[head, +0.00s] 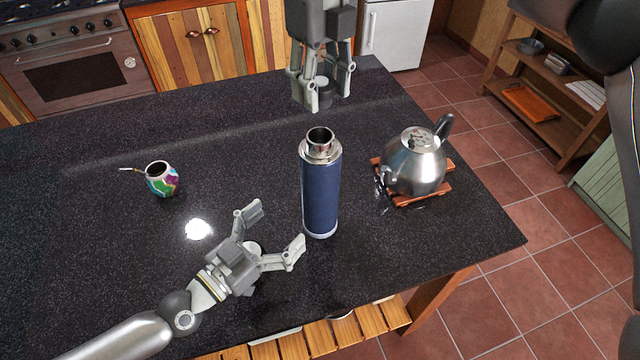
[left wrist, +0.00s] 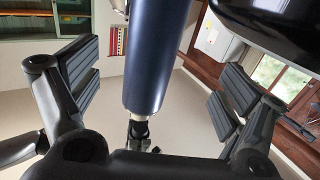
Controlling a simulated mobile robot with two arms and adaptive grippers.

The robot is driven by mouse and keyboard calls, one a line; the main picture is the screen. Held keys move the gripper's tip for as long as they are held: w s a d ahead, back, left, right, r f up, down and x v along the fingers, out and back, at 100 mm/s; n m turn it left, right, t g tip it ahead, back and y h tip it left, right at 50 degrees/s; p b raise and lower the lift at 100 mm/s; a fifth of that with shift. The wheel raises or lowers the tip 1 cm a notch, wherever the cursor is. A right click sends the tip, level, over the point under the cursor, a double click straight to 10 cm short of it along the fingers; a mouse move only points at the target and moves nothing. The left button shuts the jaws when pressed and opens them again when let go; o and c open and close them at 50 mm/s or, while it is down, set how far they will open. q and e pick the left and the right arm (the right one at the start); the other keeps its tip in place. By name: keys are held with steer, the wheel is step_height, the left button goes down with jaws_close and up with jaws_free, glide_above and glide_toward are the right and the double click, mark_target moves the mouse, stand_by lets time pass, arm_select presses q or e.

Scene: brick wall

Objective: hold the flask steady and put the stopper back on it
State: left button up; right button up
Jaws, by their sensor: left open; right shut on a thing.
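The blue flask (head: 320,192) stands upright on the dark counter, its steel mouth open at the top. My left gripper (head: 275,230) is open at its lower left, with the fingers pointing toward it and apart from it. In the left wrist view the flask (left wrist: 155,55) shows between the two spread fingers of the left gripper (left wrist: 160,90). My right gripper (head: 321,95) is above the flask, pointing down and shut on the grey stopper (head: 320,86). The stopper is mostly hidden by the fingers and is held clear above the mouth.
A steel kettle (head: 415,165) stands on a wooden trivet (head: 432,195) close to the right of the flask. A colourful mate cup (head: 161,180) with a metal straw stands at the left. The counter (head: 90,230) is clear around the left gripper.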

steer(key=shift+s+r, duration=0.2)
steer(key=shift+s, duration=0.35)
steer(key=shift+s+r, duration=0.2)
steer(key=shift+s, duration=0.35)
steer(key=shift+w, duration=0.15)
steer(key=shift+w+f, duration=0.25)
steer(key=shift+w, duration=0.3)
arm_select(q)
steer(key=x, duration=1)
steer(key=shift+s+d+r, duration=0.15)
steer(key=shift+d, duration=0.15)
arm_select(e)
steer(key=shift+s, duration=0.15)
arm_select(q)
steer(key=shift+w+d, duration=0.35)
steer(key=shift+d, duration=0.05)
arm_select(e)
steer(key=shift+s+r, duration=0.1)
arm_select(q)
steer(key=c, duration=1.5)
steer(key=shift+c, duration=0.2)
arm_select(e)
glide_above(320, 153)
steer(key=w, duration=0.2)
steer(key=shift+w+f, duration=0.1)
steer(key=shift+f, duration=2.4)
steer(key=shift+f, duration=0.1)
